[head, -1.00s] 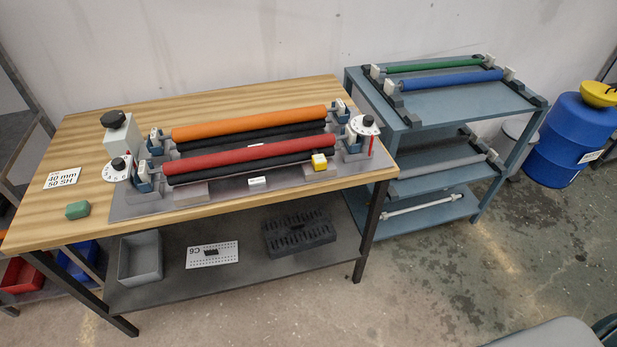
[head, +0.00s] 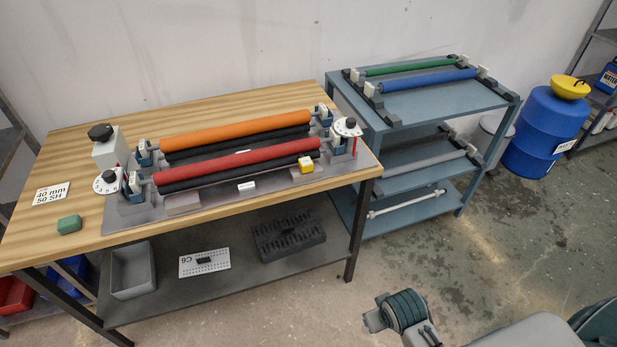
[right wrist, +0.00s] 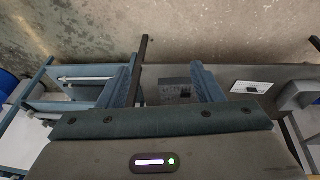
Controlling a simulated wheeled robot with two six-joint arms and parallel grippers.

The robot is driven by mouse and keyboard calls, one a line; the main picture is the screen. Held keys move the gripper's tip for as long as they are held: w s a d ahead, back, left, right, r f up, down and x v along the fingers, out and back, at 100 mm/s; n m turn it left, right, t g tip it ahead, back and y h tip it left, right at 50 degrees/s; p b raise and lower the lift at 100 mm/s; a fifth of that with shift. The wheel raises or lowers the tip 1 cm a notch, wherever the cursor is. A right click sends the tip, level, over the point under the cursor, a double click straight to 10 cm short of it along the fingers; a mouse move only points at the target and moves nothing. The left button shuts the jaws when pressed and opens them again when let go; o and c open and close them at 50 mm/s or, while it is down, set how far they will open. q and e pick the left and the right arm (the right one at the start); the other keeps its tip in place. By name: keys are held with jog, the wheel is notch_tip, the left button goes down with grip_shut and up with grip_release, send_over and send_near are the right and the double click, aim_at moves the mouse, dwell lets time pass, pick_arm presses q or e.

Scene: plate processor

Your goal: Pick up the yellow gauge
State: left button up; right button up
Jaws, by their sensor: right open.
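The yellow gauge (head: 307,165) is a small yellow block with a pale top. In the head view it is at the right end of the roller stand on the wooden table, close to the red roller (head: 237,164). My right gripper (right wrist: 163,82) shows in the right wrist view with its two blue fingers apart and nothing between them. The yellow gauge cannot be made out in that view. My left gripper is not in view.
A white block (head: 246,186) lies on the metal base plate (head: 215,195). A white dial (head: 347,127) stands right of the gauge. The lower shelf holds a black rack (head: 289,236) and a grey bin (head: 133,270). A blue rack (head: 425,105) stands right of the table.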

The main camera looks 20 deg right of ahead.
jog(key=w+r, duration=0.6)
jog(key=w, duration=0.1)
jog(key=t+y, duration=0.1)
send_near(306, 162)
jog(key=p+x, duration=0.1)
jog(key=x, duration=0.3)
jog(key=shift+w+p, duration=0.15)
jog(key=shift+p, duration=0.2)
jog(key=shift+w+f+p, duration=0.2)
jog(key=shift+f+p, duration=0.25)
jog(key=shift+f, duration=0.05)
jog(key=p+x, duration=0.1)
jog(key=x, duration=0.2)
jog(key=shift+f, duration=0.1)
jog(key=shift+w+f, duration=0.15)
jog(key=shift+f, duration=0.35)
jog(key=c, duration=1.1)
